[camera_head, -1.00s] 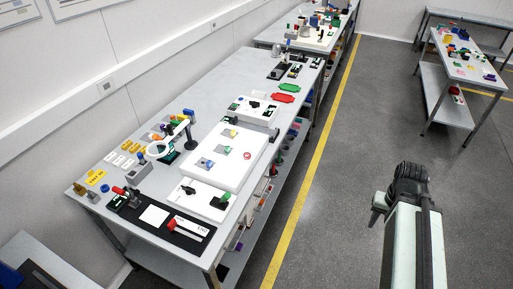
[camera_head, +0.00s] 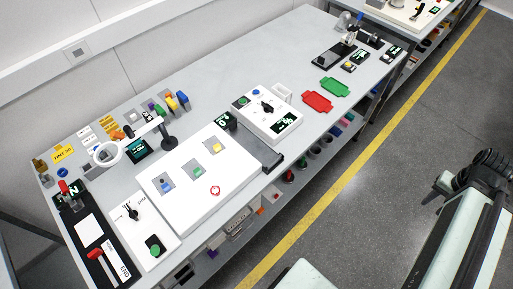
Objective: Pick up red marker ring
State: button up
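The red marker ring (camera_head: 215,190) is a small red circle with a pale middle. It lies on the large white panel (camera_head: 181,222), near the panel's right front edge and close to a yellow piece and a green piece. My arm (camera_head: 462,235) is folded at the lower right, over the floor and well apart from the bench. The part that looks like my gripper (camera_head: 433,194) shows only as a small dark end beside the black joint. Its fingers cannot be made out, and nothing is seen held in it.
The panel stands on a long grey bench (camera_head: 225,75). A magnifier lamp (camera_head: 107,154) stands behind the panel. A white control box (camera_head: 262,108), a red tray (camera_head: 317,101) and a green tray (camera_head: 335,87) lie to its right. The floor (camera_head: 345,215) between bench and arm is clear.

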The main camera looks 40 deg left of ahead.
aim_at(216, 187)
jog(key=z, duration=0.05)
jog(key=i, duration=2.15)
jog(key=z, duration=5.65)
jog(key=i, duration=1.05)
